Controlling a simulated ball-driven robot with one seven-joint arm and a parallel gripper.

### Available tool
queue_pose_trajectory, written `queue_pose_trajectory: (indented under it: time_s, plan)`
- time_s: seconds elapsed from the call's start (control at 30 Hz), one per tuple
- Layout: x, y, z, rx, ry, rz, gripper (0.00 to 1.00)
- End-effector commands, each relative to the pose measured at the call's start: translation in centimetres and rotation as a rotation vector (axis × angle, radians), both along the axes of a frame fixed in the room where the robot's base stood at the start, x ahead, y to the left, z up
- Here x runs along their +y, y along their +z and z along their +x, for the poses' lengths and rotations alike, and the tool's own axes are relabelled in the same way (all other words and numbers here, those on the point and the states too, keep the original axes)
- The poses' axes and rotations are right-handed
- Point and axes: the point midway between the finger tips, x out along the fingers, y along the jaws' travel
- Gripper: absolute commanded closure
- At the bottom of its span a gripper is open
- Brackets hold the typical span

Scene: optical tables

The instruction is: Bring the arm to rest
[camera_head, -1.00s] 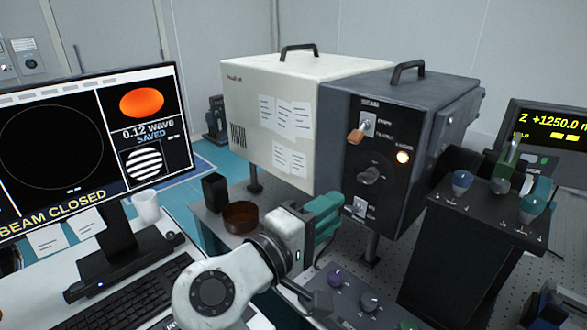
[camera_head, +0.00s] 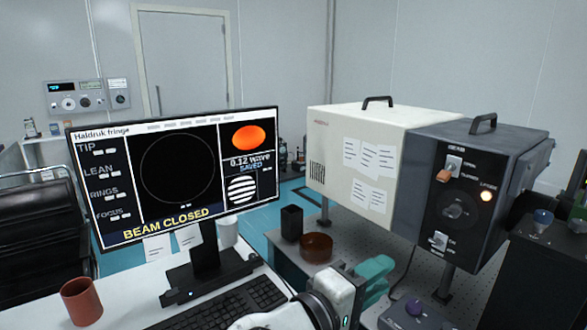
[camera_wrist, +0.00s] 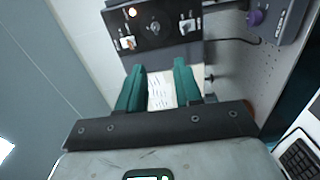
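My gripper (camera_head: 374,276) shows at the lower middle of the head view, with teal fingers past a white wrist body. In the wrist view my gripper (camera_wrist: 159,78) has its two teal fingers apart, with nothing held between them. The papers on the cream housing (camera_wrist: 162,92) show through the gap, beyond the fingers. My arm is bent in front of the instrument, and its lower part is cut off by the bottom edge of the head view.
A monitor (camera_head: 179,180) reading "BEAM CLOSED" stands on the white desk behind a keyboard (camera_head: 232,303). A reddish-brown mug (camera_head: 81,302) is at left. A brown bowl (camera_head: 316,247) and black block (camera_head: 291,222) stand near my gripper. The dark control panel (camera_head: 462,205) is at right.

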Motion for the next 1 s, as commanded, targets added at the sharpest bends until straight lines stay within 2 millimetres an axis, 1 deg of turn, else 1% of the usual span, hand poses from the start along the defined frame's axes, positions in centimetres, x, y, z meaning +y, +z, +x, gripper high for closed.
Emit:
queue_pose_trajectory:
  time_s: [0.03,0.2,0.37,0.47,0.57,0.63,0.67,0.7,0.77,0.8,0.87,0.9,0.97,1.0]
  plan:
    - [-0.6,-0.7,0.0,0.012,-0.003,0.018,0.66]
    - [-2.2,-3.0,-0.3,0.044,-0.003,0.082,0.66]
    - [-4.3,-6.2,-0.9,0.089,-0.008,0.173,0.66]
    - [-5.9,-8.7,-1.6,0.124,-0.016,0.247,0.66]
    - [-7.8,-11.7,-2.7,0.163,-0.029,0.339,0.66]
    - [-9.3,-14.4,-4.0,0.196,-0.045,0.422,0.66]
    - [-10.0,-15.6,-4.7,0.210,-0.054,0.462,0.66]
    - [-11.1,-17.4,-5.8,0.232,-0.069,0.525,0.66]
    - [-12.7,-20.4,-8.1,0.267,-0.100,0.634,0.66]
    - [-13.6,-22.4,-9.8,0.289,-0.123,0.711,0.66]
    - [-14.7,-25.0,-12.6,0.315,-0.161,0.824,0.66]
    - [-15.4,-26.5,-14.5,0.330,-0.189,0.899,0.66]
    - [-16.0,-28.6,-17.5,0.352,-0.233,1.010,0.66]
    - [-16.2,-29.6,-19.5,0.362,-0.261,1.081,0.66]
